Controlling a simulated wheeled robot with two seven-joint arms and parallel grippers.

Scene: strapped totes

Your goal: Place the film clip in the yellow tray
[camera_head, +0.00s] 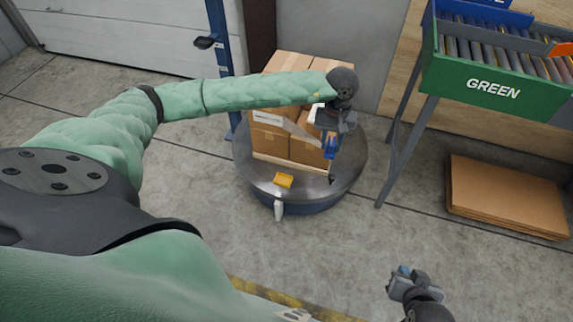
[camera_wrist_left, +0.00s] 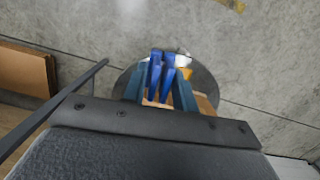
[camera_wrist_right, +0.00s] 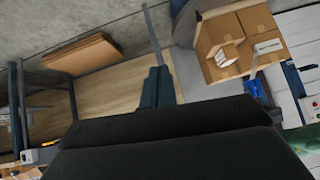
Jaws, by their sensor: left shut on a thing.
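My left gripper (camera_head: 331,152) is shut on a blue clip-like piece, which I take for the film clip (camera_wrist_left: 161,72). It holds the clip over the front right of a round turntable (camera_head: 345,175), beside the strapped boxes. Whether the clip touches a box or the table is unclear. A small yellow object (camera_head: 283,180) lies on the turntable's front edge, left of the gripper; it may be the yellow tray, but is too small to be sure. It also shows behind the clip in the left wrist view (camera_wrist_left: 186,73). My right gripper (camera_head: 402,272) is shut and empty, low at the right.
Cardboard boxes (camera_head: 270,143) with a white label stand on the turntable. A white handle-like piece (camera_head: 278,210) hangs at its front edge. A green roller rack (camera_head: 490,88) stands at the right, above flat cardboard (camera_head: 505,195). A blue post (camera_head: 219,35) rises behind.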

